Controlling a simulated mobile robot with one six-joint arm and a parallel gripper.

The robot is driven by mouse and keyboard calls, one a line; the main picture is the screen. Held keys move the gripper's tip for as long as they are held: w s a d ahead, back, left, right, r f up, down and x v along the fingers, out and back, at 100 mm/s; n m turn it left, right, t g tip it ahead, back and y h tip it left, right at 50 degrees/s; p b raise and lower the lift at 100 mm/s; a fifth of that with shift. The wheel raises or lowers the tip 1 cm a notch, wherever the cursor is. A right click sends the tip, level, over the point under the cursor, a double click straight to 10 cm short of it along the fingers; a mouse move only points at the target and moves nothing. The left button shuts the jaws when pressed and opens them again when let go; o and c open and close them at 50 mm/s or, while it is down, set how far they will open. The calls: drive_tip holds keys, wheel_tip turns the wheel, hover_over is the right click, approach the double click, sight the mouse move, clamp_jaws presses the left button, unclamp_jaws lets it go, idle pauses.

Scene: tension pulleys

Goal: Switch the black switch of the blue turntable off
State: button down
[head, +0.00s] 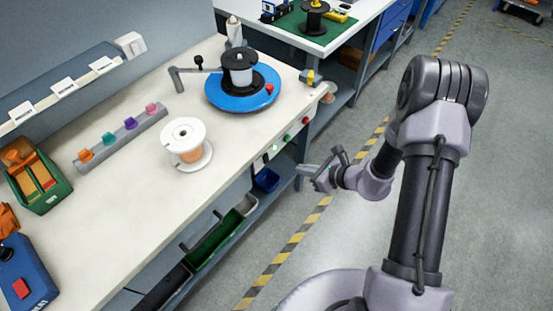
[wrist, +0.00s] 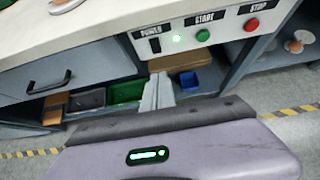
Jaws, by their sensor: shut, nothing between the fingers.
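The blue turntable (head: 222,97) sits on the workbench in the head view, carrying a black-and-white spool. Its front panel in the wrist view (wrist: 222,50) has a small black switch (wrist: 155,45) under the POWER label. A lit green light (wrist: 178,38) is just right of the switch. My gripper (head: 314,172) hangs in front of the bench edge in the head view. In the wrist view its shut, empty fingers (wrist: 158,82) point toward the panel, appearing below the switch and apart from it. Which way the switch is tipped is too small to tell.
A green START button (wrist: 203,36) and a red STOP button (wrist: 252,25) sit right of the switch. A drawer handle (wrist: 48,84) juts out at left. Bins (head: 266,180) stand on the lower shelf. A white spool (head: 184,135) stands on the bench; the floor in front is clear.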

drive_tip(key=b, duration=0.3)
approach(268, 160)
wheel_tip(268, 160, down, 3)
drive_tip(key=w+a, duration=0.1)
drive_tip(key=a+b, duration=0.1)
drive_tip(key=w+a, duration=0.1)
drive_tip(key=shift+w+a+f, duration=0.2)
drive_tip(key=shift+w+f, duration=0.05)
drive_tip(key=shift+w, duration=0.05)
drive_tip(key=shift+w+a, duration=0.25)
drive_tip(key=shift+a, duration=0.05)
